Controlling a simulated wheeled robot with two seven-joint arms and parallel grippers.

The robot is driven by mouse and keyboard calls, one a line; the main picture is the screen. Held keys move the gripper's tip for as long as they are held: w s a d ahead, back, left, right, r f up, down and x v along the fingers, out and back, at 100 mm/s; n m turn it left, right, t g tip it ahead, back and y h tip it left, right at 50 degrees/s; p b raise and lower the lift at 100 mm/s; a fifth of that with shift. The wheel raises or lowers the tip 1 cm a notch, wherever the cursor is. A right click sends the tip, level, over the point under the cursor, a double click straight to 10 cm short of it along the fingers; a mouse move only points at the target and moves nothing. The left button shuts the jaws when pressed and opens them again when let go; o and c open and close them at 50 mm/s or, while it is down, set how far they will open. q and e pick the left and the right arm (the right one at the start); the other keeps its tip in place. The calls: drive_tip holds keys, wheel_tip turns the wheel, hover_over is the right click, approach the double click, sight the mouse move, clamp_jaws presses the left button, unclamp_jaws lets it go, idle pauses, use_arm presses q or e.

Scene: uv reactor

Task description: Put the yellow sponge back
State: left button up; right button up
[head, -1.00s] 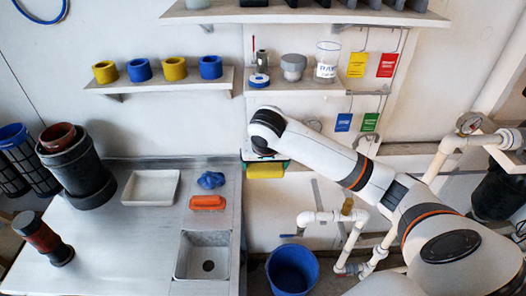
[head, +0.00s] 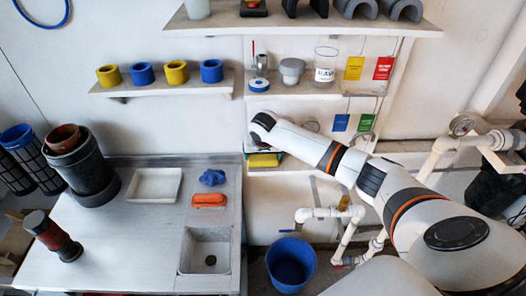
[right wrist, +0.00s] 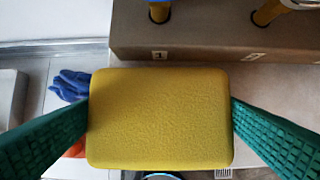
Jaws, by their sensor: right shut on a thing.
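The yellow sponge (head: 265,160) is held off the counter, in front of the wall just right of the counter's back corner. In the right wrist view the sponge (right wrist: 160,118) fills the middle, with a textured teal finger against each side. My right gripper (head: 266,151) is shut on it, partly hidden under my wrist in the head view. My left gripper is not in view.
A blue glove (head: 212,177), orange brush (head: 209,200) and white tray (head: 155,185) are on the counter. A shelf (head: 300,88) with glassware is above. A blue bucket (head: 291,263) stands below right.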

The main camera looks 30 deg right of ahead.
drive_tip(key=shift+w+f, duration=0.1)
drive_tip(key=shift+w, duration=0.05)
drive_tip(key=shift+f, duration=0.15)
drive_tip(key=o, duration=0.6)
drive_tip(key=b+v, duration=0.1)
drive_tip(key=v, duration=1.1)
drive_tip(key=shift+r+b, duration=0.2)
drive_tip(key=shift+b, duration=0.15)
